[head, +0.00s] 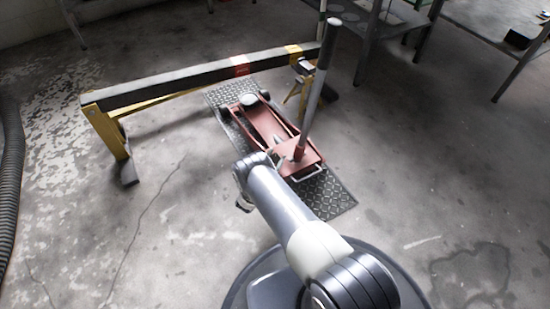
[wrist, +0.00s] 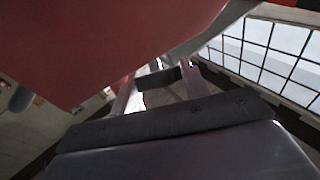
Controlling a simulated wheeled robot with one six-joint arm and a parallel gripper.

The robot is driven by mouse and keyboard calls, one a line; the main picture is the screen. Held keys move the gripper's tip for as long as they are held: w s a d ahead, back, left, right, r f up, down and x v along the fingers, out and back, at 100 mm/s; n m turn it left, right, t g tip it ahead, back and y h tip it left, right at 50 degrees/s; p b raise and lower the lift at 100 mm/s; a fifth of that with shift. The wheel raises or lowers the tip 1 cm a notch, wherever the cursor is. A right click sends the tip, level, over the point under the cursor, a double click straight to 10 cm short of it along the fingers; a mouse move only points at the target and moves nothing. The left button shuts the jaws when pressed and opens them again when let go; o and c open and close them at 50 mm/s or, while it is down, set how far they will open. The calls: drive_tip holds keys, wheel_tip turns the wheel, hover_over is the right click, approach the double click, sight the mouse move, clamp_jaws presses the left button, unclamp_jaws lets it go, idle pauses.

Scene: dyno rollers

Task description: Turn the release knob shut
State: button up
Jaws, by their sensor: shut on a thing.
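The red floor jack (head: 268,128) sits on a dark tread-plate mat (head: 335,197), its long handle (head: 318,85) leaning up and to the right. A red jack surface (wrist: 110,40) fills the upper left, very close. The knob's turned position cannot be told.
A long dark beam (head: 190,80) on yellow stands (head: 110,135) runs behind the jack. A ribbed hose (head: 10,170) lies at the far left. Metal tables (head: 372,50) stand at the back right.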

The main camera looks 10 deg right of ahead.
idle(0.4)
drive_tip(key=o, duration=1)
drive_tip(key=shift+c, duration=0.2)
drive_tip(key=p+v, duration=0.2)
drive_tip(key=v, duration=0.8)
drive_tip(key=shift+s+a, duration=0.25)
drive_tip(key=shift+s, duration=0.05)
drive_tip(key=shift+w+f, duration=0.1)
drive_tip(key=b+x, duration=0.2)
drive_tip(key=x, duration=0.8)
drive_tip(key=shift+w+d, duration=0.1)
drive_tip(key=shift+d, duration=0.15)
drive_tip(key=shift+w+n+y, duration=0.1)
drive_tip(key=shift+n+y, duration=0.2)
drive_tip(key=shift+n, duration=0.1)
